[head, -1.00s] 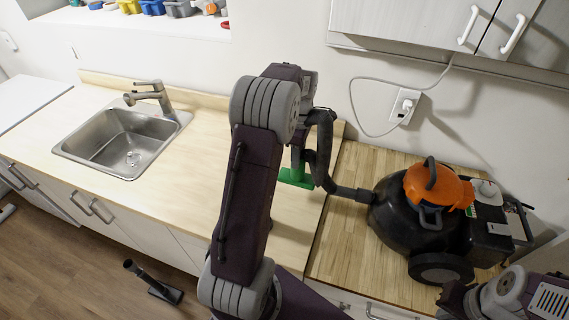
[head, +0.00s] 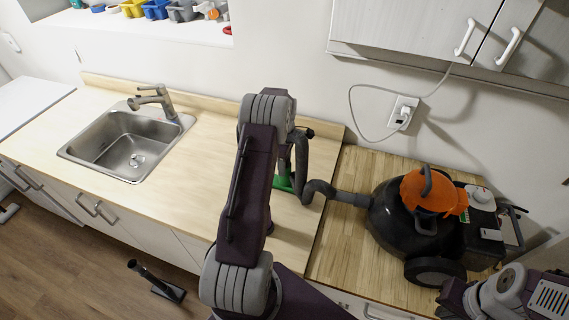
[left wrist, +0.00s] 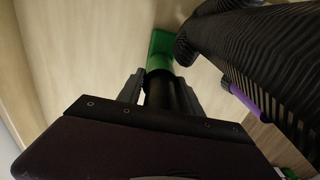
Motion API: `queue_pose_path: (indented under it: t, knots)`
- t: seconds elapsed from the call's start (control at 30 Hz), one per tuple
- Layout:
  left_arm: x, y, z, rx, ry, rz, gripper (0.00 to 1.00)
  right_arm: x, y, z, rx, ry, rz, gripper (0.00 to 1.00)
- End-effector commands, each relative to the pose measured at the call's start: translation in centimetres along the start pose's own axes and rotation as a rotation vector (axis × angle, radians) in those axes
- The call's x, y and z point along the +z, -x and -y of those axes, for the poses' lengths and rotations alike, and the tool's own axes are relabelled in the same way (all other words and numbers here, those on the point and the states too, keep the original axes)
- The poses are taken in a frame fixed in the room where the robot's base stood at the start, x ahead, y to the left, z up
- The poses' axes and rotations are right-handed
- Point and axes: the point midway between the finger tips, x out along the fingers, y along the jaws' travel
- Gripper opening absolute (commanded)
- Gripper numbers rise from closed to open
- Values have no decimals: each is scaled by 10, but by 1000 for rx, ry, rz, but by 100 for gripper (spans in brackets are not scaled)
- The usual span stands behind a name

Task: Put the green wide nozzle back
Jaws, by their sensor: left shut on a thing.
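The green wide nozzle (head: 284,183) shows only in part in the head view, low over the light counter behind my left arm. In the left wrist view, the green nozzle (left wrist: 160,48) is beyond the fingertips, with a dark neck running back between the fingers. My left gripper (left wrist: 163,85) is shut on that neck. A ribbed dark hose (left wrist: 255,50) passes close on the right; I cannot tell whether it joins the nozzle. Only links of my right arm show at the bottom right of the head view; its gripper is out of view.
A black and orange vacuum cleaner (head: 425,215) stands on the right counter, its hose (head: 325,190) reaching toward my left arm. A sink (head: 125,145) is set in the left counter. A purple part (left wrist: 245,98) lies beside the hose.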

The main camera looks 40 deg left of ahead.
Motion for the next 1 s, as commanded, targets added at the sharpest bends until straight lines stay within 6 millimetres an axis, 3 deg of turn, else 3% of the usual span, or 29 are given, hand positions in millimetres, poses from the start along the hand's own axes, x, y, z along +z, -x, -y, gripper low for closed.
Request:
queue_pose_path:
  t: [0.13, 0.17, 0.2, 0.23, 0.5, 0.63, 1.0]
  knots:
    - [0, -4, 0, 0, 0, 0, 4, 0, -3, 0, 0, 0, 0, 0]
    - [0, -3, 0, 0, 0, 0, 51, 0, -2, 0, 0, 0, 0, 0]
    - [0, -3, 0, 0, 0, 0, 62, 0, -2, 0, 0, 0, 0, 0]
    - [0, -3, 0, 0, 0, 0, 64, 0, -2, 0, 0, 0, 0, 0]
    - [0, -2, 0, 0, 0, 0, 64, 0, -1, 0, 0, 0, 0, 0]
    - [0, 10, -1, 3, 0, -1, 64, 0, -4, 0, 0, 0, 0, 0]
    - [0, 100, -1, 4, 0, -1, 64, 2, -16, 0, 0, 0, 0, 0]
